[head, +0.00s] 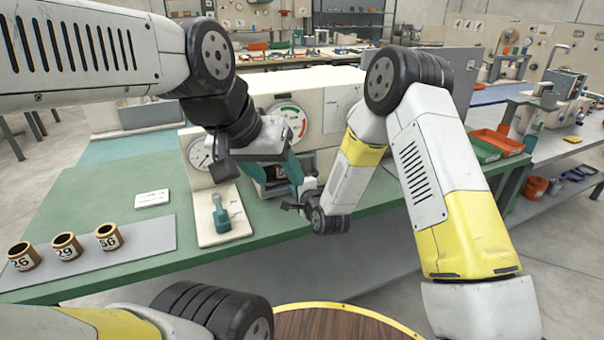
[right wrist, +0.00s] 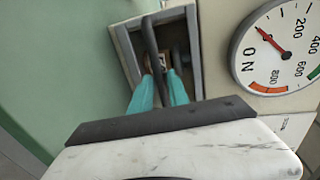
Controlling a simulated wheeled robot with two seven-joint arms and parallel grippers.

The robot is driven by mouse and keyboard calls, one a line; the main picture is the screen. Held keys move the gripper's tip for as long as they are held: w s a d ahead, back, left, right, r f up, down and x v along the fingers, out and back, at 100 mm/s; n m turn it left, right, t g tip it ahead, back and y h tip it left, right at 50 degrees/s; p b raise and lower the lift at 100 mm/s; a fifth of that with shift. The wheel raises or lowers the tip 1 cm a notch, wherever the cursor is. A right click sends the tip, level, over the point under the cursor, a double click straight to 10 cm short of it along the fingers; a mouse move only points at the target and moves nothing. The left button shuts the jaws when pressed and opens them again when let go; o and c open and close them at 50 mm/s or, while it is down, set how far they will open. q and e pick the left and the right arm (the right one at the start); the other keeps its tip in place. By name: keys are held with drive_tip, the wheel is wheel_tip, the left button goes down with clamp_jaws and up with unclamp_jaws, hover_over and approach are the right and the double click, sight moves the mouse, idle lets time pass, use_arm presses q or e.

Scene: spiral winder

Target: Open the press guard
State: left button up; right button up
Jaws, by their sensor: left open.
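The press is a cream cabinet with two dials; its framed opening (head: 274,178) sits low on the front, beneath the larger dial, partly hidden by my arms. In the right wrist view, a grey frame (right wrist: 190,38) surrounds a dark recess, with a dark bar (right wrist: 149,40) crossing it. A small numbered part shows inside. My right gripper's teal fingers (right wrist: 160,90) point into this frame, on both sides of the bar's lower end; whether they grip it is unclear. They also show in the head view (head: 294,168). My left gripper (head: 250,170) is open in front of the press, fingertips mostly hidden.
A teal lever (head: 220,213) stands on a cream plate left of the opening. Several numbered rings, including one marked 56 (head: 109,236), stand on a grey mat (head: 150,238). A white card (head: 152,198) lies behind them. Red and green trays (head: 497,142) sit at the right.

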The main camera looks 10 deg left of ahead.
drive_tip(key=shift+x, duration=1.25)
clamp_jaws()
idle(0.5)
